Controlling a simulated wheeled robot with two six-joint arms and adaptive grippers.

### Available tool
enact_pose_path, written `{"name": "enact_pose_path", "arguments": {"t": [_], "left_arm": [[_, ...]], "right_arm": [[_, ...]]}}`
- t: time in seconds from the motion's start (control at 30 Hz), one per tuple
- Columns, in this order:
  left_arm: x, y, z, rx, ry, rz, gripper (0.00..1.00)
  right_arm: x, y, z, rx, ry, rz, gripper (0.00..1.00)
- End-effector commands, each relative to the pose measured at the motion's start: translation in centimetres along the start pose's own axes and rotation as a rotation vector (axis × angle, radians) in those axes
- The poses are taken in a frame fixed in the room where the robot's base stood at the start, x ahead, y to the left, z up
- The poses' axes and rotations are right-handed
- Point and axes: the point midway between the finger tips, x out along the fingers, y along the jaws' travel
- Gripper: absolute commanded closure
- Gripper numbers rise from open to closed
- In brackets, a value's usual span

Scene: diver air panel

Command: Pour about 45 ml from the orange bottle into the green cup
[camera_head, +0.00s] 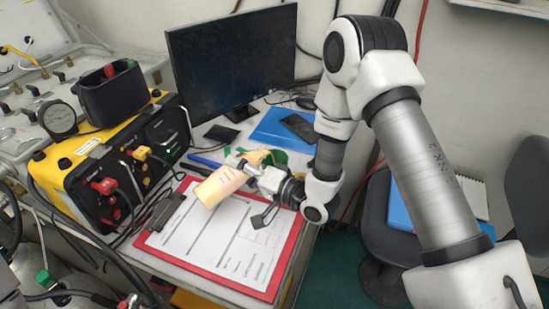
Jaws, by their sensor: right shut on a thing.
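The pale orange bottle (221,187) is tilted, with its broad end toward the lower left, above the clipboard. My right gripper (254,172) is shut on it, reaching in from the right. The green cup (279,157) is just behind the gripper, mostly hidden by the gripper and the bottle's upper end. I cannot tell whether the bottle's mouth is over the cup or whether liquid is flowing. My left gripper is not in view.
A red clipboard (283,269) with paper lies at the desk's front. A yellow and black air panel (75,165) stands left, with hoses. A monitor (232,58) stands behind. A blue folder (272,134) and dark phone (299,126) lie beyond the cup. A chair (375,215) is right.

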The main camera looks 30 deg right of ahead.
Motion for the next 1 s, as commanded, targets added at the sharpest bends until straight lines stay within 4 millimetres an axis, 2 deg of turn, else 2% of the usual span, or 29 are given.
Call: {"name": "enact_pose_path", "arguments": {"t": [0.8, 0.83, 0.9, 0.93, 1.0], "left_arm": [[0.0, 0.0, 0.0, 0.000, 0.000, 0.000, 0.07], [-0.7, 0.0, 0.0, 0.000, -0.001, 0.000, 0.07], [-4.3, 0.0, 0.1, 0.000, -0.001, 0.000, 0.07], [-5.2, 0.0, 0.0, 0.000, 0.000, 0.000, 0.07], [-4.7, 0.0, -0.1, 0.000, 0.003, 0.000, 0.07]], "right_arm": [[0.0, -0.2, -0.1, 0.021, 0.001, -0.011, 0.96], [0.0, -0.6, -0.2, -0.028, -0.003, 0.009, 0.96], [-0.3, -3.0, -1.6, -0.209, -0.014, 0.081, 0.96], [-0.4, -3.5, -1.9, -0.277, -0.020, 0.108, 0.96], [-0.5, -2.3, -1.9, -0.352, -0.027, 0.141, 0.96]]}}
